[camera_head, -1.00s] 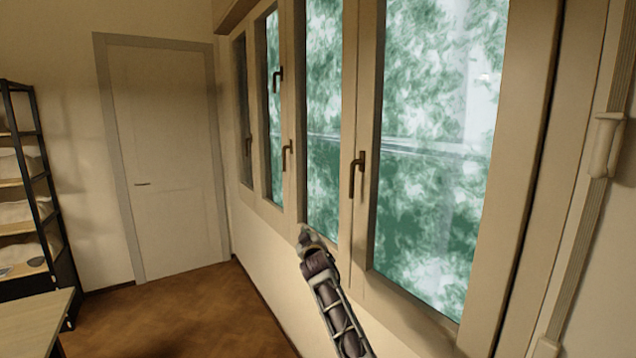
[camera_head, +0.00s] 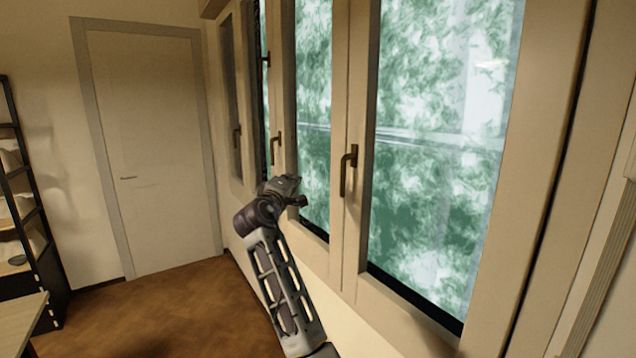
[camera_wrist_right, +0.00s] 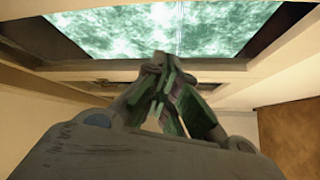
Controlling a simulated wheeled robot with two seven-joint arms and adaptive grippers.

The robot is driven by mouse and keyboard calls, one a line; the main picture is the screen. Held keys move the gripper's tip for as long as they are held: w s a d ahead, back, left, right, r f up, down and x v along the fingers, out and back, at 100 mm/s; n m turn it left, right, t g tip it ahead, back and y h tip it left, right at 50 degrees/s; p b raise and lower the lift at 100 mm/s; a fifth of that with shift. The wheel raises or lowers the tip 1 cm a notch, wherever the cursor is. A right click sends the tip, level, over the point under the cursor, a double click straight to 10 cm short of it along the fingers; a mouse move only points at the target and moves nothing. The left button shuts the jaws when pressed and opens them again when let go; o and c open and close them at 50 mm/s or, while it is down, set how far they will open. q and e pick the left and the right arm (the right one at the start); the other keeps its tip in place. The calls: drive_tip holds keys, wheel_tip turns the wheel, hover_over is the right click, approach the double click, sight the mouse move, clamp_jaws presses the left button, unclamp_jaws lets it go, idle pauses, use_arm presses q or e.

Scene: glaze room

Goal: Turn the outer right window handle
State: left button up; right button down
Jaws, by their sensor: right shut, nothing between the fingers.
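The rightmost window handle (camera_head: 347,172) is a dark bronze lever on the frame post between the two nearest panes, its grip hanging down. A second handle (camera_head: 275,147) hangs down farther along the window row, just above and left of my right gripper in the picture. My right gripper (camera_head: 301,200) is shut and empty, left of and a little lower than the rightmost handle, apart from it in the picture. In the right wrist view its fingertips (camera_wrist_right: 161,62) meet in front of the window frame; no handle is clearly seen there. My left gripper is out of view.
A closed white door (camera_head: 150,150) is at the back. A dark shelf rack (camera_head: 25,200) and a table corner (camera_head: 20,315) are at left. The brown floor (camera_head: 165,310) between is clear.

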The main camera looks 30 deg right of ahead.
drive_tip(key=s+d+f+g+h, duration=0.1)
drive_tip(key=s+d+f+n+g, duration=0.1)
drive_tip(key=s+g, duration=0.1)
drive_tip(key=shift+s+d+n+g+h, duration=0.15)
drive_tip(key=shift+d+n+g+h, duration=0.15)
drive_tip(key=shift+d+h, duration=0.1)
drive_tip(key=shift+d, duration=0.1)
idle(0.4)
drive_tip(key=shift+p+x, duration=1.65)
drive_tip(key=shift+x, duration=3.35)
drive_tip(key=shift+s+d+p, duration=0.25)
drive_tip(key=shift+s+p, duration=0.15)
drive_tip(key=shift+s, duration=0.55)
drive_tip(key=shift+s+d+p, duration=0.2)
drive_tip(key=shift+s+p, duration=0.15)
drive_tip(key=shift+s, duration=0.6)
drive_tip(key=shift+w+f, duration=0.1)
drive_tip(key=shift+f, duration=0.05)
